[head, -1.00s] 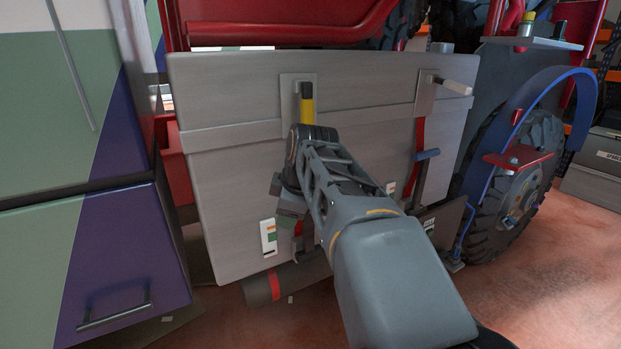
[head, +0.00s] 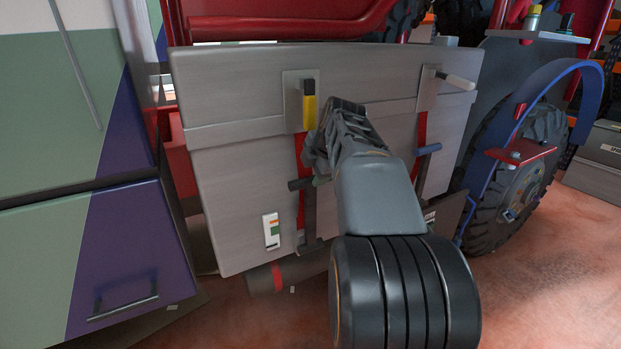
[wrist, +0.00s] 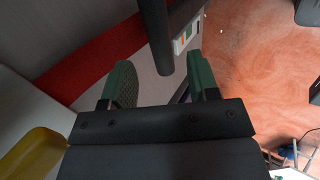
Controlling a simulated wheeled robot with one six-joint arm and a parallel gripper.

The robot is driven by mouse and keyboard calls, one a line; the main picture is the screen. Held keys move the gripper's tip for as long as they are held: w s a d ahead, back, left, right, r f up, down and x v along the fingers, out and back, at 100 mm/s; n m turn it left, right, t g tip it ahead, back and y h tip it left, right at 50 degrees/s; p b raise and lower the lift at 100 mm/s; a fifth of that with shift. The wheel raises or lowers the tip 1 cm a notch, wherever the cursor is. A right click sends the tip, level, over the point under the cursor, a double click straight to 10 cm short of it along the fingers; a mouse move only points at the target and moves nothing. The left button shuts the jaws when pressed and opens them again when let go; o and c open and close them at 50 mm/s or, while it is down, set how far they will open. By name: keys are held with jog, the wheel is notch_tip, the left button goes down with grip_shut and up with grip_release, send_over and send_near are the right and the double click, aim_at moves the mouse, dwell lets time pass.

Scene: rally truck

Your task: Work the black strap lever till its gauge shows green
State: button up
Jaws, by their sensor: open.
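The black strap lever (head: 299,184) sticks out in front of the left red strap (head: 300,208) on the grey panel. In the wrist view its dark bar (wrist: 158,45) reaches down between my fingertips, apart from both as far as I can tell. My gripper (wrist: 163,80) is open, with green-padded fingers. In the head view my gripper (head: 318,180) is just right of the lever's end, mostly hidden by my arm. The gauge (head: 270,231) is a small white plate with orange and green marks, low and left of the strap; its reading is too small to tell.
A yellow-and-black handle (head: 309,110) sits above the left strap. A purple-green cabinet (head: 130,240) stands left, a wheel (head: 515,175) right. Red floor is open in front.

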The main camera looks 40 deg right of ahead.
aim_at(310, 179)
jog(key=shift+x, duration=2.55)
jog(key=shift+c, duration=0.4)
grip_shut()
